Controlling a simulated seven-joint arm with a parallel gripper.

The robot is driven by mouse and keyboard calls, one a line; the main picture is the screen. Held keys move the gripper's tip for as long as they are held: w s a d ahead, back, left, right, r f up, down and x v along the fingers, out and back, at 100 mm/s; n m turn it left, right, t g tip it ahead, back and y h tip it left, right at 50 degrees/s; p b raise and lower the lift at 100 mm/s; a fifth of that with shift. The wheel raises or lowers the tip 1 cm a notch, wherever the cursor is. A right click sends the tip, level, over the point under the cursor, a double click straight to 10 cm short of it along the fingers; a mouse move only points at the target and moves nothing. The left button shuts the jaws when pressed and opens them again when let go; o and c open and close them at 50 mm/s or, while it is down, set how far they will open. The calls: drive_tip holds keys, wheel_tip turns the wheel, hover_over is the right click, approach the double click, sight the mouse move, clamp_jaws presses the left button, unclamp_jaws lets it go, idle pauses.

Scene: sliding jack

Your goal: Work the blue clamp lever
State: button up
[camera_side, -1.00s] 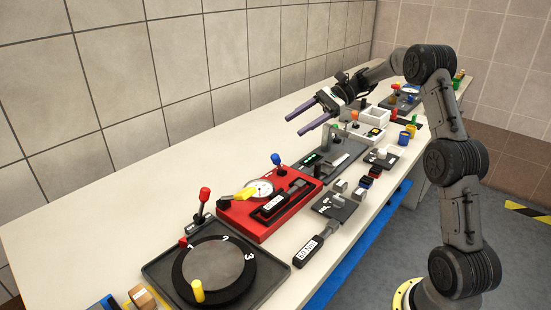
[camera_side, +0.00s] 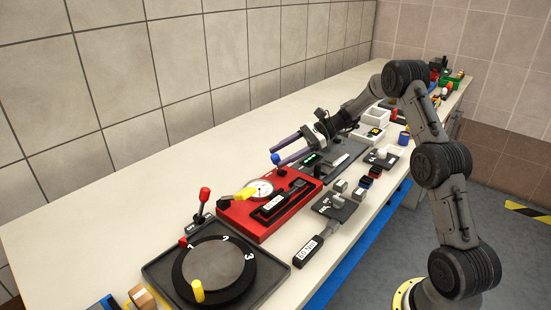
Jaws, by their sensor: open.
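The lower shaft of the lever is hard to make out behind the near finger.
The red fixture carries a dial gauge (camera_side: 260,188), a yellow handle (camera_side: 246,194) and a black torque tool. A red-knobbed lever (camera_side: 204,195) and a round numbered turntable (camera_side: 213,270) stand nearer. The bench along the wall is clear.

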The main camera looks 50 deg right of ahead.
drive_tip(key=shift+x, duration=1.3)
drive_tip(key=shift+c, duration=0.4)
clamp_jaws()
